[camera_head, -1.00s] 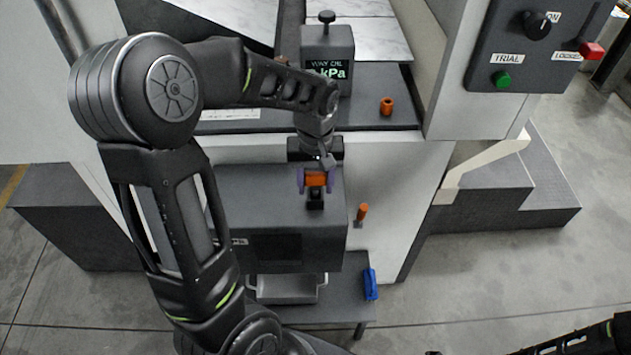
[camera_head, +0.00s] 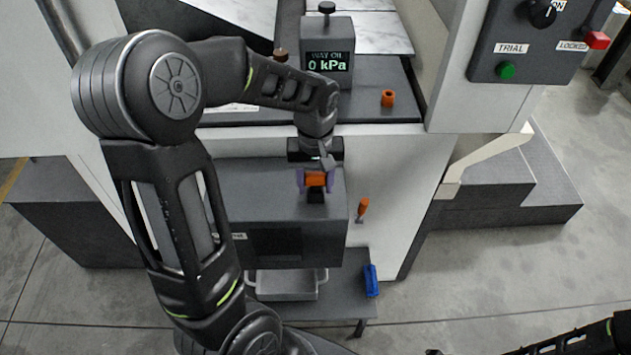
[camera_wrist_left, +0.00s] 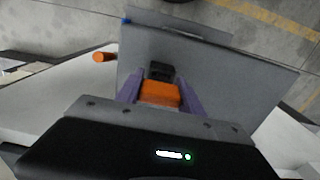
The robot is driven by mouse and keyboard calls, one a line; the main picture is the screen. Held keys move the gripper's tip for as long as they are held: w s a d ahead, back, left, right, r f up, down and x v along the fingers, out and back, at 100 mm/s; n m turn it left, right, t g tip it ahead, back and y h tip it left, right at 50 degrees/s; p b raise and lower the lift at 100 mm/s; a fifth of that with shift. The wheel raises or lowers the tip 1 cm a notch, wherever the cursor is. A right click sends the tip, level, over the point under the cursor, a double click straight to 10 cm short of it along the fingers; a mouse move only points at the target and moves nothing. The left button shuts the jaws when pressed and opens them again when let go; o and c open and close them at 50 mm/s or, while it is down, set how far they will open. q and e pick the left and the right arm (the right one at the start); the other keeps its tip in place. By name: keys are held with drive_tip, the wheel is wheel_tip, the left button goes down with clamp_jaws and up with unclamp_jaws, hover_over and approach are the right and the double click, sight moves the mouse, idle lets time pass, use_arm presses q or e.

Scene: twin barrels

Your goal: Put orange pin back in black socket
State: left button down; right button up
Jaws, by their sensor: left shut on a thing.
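My left gripper (camera_head: 316,179) has purple fingers shut on a blocky orange piece, seemingly the orange pin (camera_head: 317,180). It is over the top of a dark grey box (camera_head: 290,240). The black socket (camera_head: 316,197) shows just in front of the pin on the box top. In the left wrist view the orange pin (camera_wrist_left: 160,93) sits between the fingers, right beside the black socket (camera_wrist_left: 160,71). The pin's lower end is hidden, so I cannot tell whether it is in the socket. My right gripper is out of view.
A second slim orange piece (camera_head: 363,207) stands off the box's right side. A blue object (camera_head: 371,281) and a grey tray (camera_head: 287,284) are below. A control panel (camera_head: 530,45) hangs right.

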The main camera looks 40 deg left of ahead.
sight(315, 174)
use_arm(q)
drive_tip(key=shift+f, duration=0.3)
drive_tip(key=c, duration=0.7)
unclamp_jaws()
drive_tip(key=shift+o, duration=0.2)
wheel_tip(315, 174, up, 8)
drive_tip(key=shift+f+b, duration=0.1)
drive_tip(key=shift+b, duration=0.4)
